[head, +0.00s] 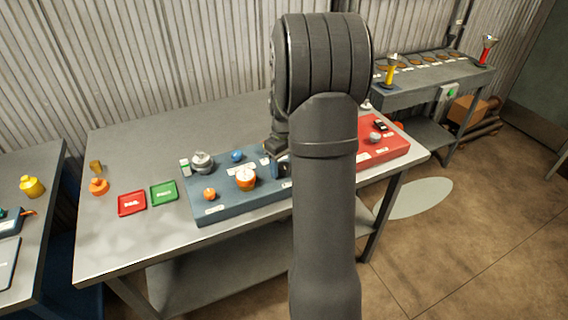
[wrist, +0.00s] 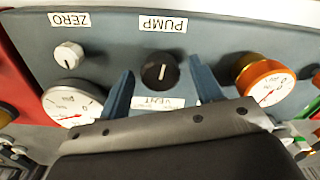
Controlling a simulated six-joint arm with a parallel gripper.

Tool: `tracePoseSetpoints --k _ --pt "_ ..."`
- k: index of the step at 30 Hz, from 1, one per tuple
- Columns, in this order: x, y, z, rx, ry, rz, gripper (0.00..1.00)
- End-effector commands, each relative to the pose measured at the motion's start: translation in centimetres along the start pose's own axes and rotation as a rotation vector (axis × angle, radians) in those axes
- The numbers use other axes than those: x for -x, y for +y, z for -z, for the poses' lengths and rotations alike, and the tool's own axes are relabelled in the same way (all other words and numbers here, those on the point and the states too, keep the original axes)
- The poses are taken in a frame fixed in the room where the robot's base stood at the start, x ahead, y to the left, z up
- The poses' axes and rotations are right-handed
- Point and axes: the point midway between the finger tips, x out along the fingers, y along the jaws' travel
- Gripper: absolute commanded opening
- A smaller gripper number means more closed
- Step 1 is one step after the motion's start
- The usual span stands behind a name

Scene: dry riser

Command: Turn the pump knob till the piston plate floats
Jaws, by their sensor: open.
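The pump knob (wrist: 160,71) is a round black knob with a white pointer line, on the blue-grey panel beside the PUMP label (wrist: 163,23), which reads upside down in the wrist view. My gripper (wrist: 162,66) is open, with one blue finger on each side of the knob and a visible gap to each.
A white gauge (wrist: 72,103) and an orange-rimmed gauge (wrist: 268,83) flank my gripper. A white knob (wrist: 69,55) sits by the ZERO label. The blue panel (head: 215,213) stands on a grey table (head: 150,125), with red (head: 132,203) and green (head: 164,193) trays to its left.

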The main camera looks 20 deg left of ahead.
Motion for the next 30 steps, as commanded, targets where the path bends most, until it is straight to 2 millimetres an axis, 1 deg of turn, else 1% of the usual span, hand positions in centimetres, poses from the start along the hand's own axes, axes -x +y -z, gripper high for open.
tracePoseSetpoints --k 4,5,6,11,12,16,24,30 --pt "0.01 0.00 0.00 0.000 0.000 0.000 0.59" --pt "0.01 0.00 0.00 0.000 0.000 0.000 0.56" --pt "0.02 0.00 0.00 0.000 0.000 0.000 0.48" --pt "0.03 0.00 0.00 0.000 0.000 0.000 0.16" --pt "0.03 0.00 0.00 0.000 0.000 0.000 0.15" --pt "0.04 0.00 0.00 -0.022 0.000 0.000 0.15" --pt "0.05 -0.02 0.01 -0.190 0.000 0.000 0.15" --pt "0.06 -0.02 0.01 -0.229 0.000 0.000 0.15"
